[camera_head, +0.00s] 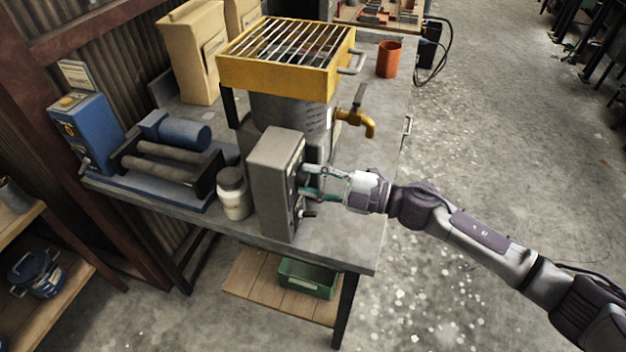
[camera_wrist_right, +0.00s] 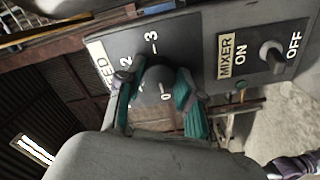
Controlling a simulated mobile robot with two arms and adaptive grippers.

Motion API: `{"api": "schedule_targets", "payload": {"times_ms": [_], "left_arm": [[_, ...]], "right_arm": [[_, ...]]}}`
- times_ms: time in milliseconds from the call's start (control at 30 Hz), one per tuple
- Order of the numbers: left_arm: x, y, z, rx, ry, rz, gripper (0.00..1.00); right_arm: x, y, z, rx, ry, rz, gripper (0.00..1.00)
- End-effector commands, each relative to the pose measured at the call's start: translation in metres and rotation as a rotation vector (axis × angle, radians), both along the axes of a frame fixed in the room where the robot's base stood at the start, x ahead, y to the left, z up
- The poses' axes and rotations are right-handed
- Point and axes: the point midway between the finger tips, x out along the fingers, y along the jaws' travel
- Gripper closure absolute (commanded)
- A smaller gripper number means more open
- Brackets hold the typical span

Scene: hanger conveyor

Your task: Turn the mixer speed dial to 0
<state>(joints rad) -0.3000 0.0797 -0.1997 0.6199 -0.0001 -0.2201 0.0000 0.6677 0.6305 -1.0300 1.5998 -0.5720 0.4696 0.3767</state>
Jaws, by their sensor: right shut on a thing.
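The grey mixer control box (camera_head: 272,185) stands upright on the workbench, its panel facing right. My right gripper (camera_head: 312,184) reaches the panel from the right. Its green-padded fingers (camera_wrist_right: 158,98) are shut on the dial, one on each side. The fingers partly hide the dial and the marks, and I cannot tell which number it points at. My left gripper is not in view.
A mixer ON/OFF switch (camera_wrist_right: 274,55) sits beside the dial. Behind the box is a yellow grated hopper (camera_head: 275,75) with a yellow tap (camera_head: 357,122). A lidded jar (camera_head: 233,193) stands left of the box. An orange cup (camera_head: 389,59) stands farther back. The floor at right is open.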

Motion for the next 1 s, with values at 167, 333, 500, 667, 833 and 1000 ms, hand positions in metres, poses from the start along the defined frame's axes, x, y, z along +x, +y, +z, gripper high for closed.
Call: {"api": "schedule_targets", "payload": {"times_ms": [167,333,500,667,833,1000], "left_arm": [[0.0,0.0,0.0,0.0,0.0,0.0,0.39],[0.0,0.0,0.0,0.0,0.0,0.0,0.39],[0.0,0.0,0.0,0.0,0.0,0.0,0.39],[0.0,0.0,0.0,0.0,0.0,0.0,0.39],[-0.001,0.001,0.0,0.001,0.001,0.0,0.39],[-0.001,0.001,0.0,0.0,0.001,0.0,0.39]], "right_arm": [[-0.001,0.0,-0.001,-0.003,-0.003,0.001,0.99],[-0.001,0.0,-0.001,-0.003,-0.003,0.001,0.59],[0.0,0.0,-0.001,-0.003,-0.002,0.001,0.39],[0.0,0.0,0.0,-0.001,-0.002,0.0,0.39],[-0.002,-0.005,-0.001,-0.002,-0.001,0.0,0.39],[-0.01,-0.031,-0.002,-0.004,0.001,-0.003,0.39]]}}
